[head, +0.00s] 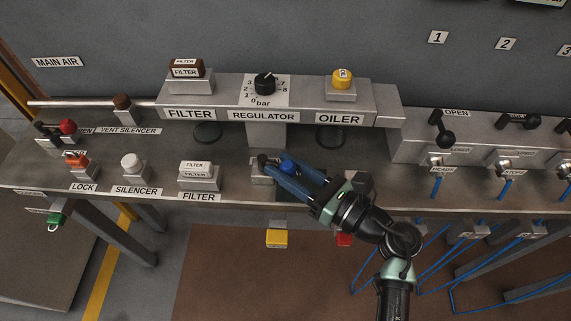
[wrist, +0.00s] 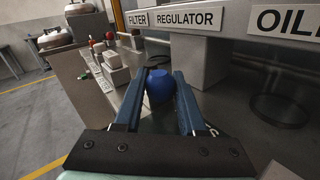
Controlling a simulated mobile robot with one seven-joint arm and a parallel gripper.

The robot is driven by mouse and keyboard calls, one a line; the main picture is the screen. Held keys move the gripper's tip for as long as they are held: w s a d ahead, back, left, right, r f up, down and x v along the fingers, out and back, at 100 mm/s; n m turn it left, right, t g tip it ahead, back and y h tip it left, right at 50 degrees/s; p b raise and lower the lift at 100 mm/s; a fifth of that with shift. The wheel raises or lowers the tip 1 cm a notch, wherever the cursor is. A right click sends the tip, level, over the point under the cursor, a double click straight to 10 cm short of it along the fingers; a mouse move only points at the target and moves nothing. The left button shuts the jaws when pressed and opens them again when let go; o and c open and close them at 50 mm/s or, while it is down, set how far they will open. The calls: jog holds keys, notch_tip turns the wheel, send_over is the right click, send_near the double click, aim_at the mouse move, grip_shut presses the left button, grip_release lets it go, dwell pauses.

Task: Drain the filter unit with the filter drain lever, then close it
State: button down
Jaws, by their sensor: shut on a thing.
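The filter unit (head: 190,84) is the left block on the raised grey rail, above a FILTER label, with a brown-topped piece on it. A dark round part (head: 207,134) shows beneath it. My gripper (head: 281,171) is at the bench front, below the regulator, shut on a blue rounded knob (head: 288,165). In the wrist view my gripper (wrist: 157,78) has the blue knob (wrist: 160,88) between its two fingers. The knob's stem and base are mostly hidden, so I cannot tell whether it is the filter drain lever or how it is turned.
The regulator dial (head: 265,83) and yellow-topped oiler (head: 342,80) stand on the rail. A grey FILTER block (head: 199,176), SILENCER block (head: 132,166) and red LOCK piece (head: 76,160) line the bench front left of my gripper. Black-knobbed valves (head: 445,137) stand right.

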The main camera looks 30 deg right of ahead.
jog(key=shift+a+y, duration=0.15)
jog(key=shift+y, duration=0.15)
jog(key=c, duration=0.5)
grip_release()
jog(key=shift+s, duration=0.1)
jog(key=shift+s, duration=0.1)
jog(key=shift+s+d, duration=0.4)
jog(key=shift+s, duration=0.1)
jog(key=b+v, duration=0.1)
jog(key=v, duration=1)
jog(key=shift+s+r, duration=0.1)
jog(key=shift+s, duration=0.2)
